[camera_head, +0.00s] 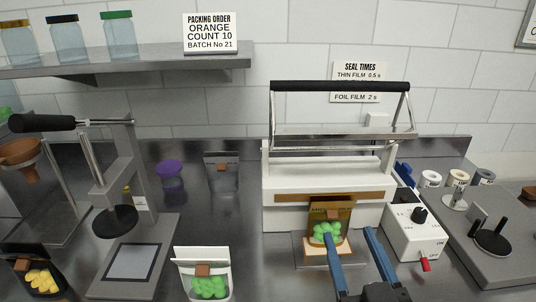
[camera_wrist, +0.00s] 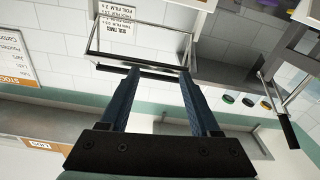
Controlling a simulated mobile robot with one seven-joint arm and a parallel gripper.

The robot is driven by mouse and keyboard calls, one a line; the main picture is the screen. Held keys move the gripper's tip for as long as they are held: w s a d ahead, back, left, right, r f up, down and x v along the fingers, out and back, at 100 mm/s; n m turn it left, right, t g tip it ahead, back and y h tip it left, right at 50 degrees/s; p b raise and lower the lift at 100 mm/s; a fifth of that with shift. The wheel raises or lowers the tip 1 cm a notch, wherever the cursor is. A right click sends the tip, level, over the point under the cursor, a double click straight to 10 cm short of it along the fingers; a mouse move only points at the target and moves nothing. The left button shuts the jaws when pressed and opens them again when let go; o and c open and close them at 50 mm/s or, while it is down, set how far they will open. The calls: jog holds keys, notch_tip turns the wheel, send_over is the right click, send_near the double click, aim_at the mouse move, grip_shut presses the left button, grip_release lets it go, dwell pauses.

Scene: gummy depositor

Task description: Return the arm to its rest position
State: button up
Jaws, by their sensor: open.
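My gripper (camera_head: 350,236) is at the lower right of the head view, with its two blue fingers spread apart and nothing between them. Its left finger overlaps the front of a brown pouch (camera_head: 344,213) of green gummies; I cannot tell whether they touch. The pouch stands upright on a small tray in front of the white sealer (camera_head: 283,214). The sealer's black-handled lever (camera_head: 340,86) is raised. In the wrist view my gripper (camera_wrist: 159,73) is also open and empty, with the lever frame (camera_wrist: 140,60) beyond its fingertips.
A control box (camera_head: 413,240) with a black knob and red switch stands close to the right of my gripper. A white pouch (camera_head: 190,257) of green gummies and a press (camera_head: 110,170) stand to the left. A shelf (camera_head: 150,64) hangs at upper left.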

jog(key=a+r+t+p, duration=0.1)
jog(key=a+r+t, duration=0.25)
jog(key=r, duration=0.85)
jog(key=a+r+t, duration=0.2)
jog(key=a+r, duration=0.3)
jog(key=r, duration=0.7)
jog(key=s+a+r+m+t, duration=0.1)
jog(key=s+a+r, duration=0.1)
jog(key=s+r, duration=0.2)
jog(key=s+a+r+m+t+h, duration=0.1)
jog(key=s+r, duration=0.3)
jog(key=r, duration=0.5)
jog(key=shift+s+a+t, duration=0.2)
jog(key=shift+a+t, duration=0.25)
jog(key=shift+t, duration=0.2)
